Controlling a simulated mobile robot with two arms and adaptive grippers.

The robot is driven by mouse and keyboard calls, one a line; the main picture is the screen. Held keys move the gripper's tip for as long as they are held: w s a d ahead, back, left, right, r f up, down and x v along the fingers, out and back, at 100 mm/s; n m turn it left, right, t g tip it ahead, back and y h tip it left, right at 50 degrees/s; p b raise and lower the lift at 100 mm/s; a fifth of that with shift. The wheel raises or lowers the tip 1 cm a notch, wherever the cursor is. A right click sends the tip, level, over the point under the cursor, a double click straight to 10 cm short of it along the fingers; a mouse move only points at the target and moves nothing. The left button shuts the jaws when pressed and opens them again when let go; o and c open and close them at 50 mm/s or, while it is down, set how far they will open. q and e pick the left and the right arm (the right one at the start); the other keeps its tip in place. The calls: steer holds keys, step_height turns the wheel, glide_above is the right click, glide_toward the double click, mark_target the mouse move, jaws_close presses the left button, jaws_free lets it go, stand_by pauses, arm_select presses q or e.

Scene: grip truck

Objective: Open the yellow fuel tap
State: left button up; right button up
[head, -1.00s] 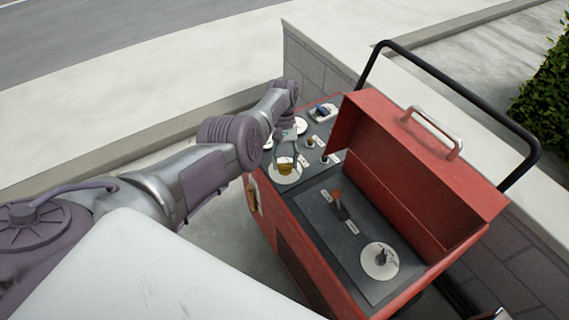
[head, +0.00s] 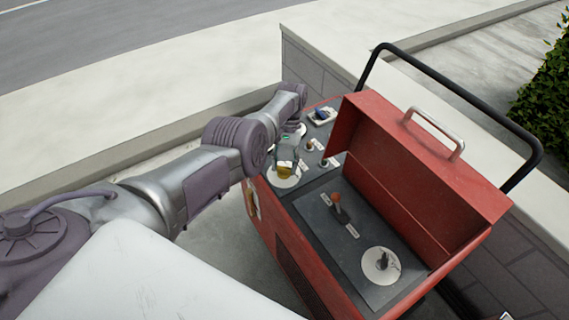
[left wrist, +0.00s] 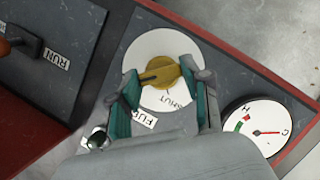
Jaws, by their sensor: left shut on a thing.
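The yellow fuel tap (head: 285,172) sits on a round white plate (head: 283,182) at the panel's near left part. In the left wrist view, the tap (left wrist: 160,73) has a round knob with a narrow lever pointing left. The word SHUT is printed on the plate below it. A partly hidden label starting FU lies nearby. My left gripper (head: 287,160) is over the tap from above, and in the left wrist view its teal finger pads (left wrist: 166,97) are on either side of the tap, shut on it. My right gripper is not in view.
The red machine's hinged cover (head: 405,160) stands open right of the panel. A lever with an orange-red knob (head: 337,198) and another round white plate (head: 380,280) are nearer. A gauge (left wrist: 258,130) is beside the gripper. A black handle bar (head: 470,95) rises behind.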

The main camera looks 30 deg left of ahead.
arm_select(q)
steer(key=o, duration=1.2)
steer(key=shift+c, duration=0.2)
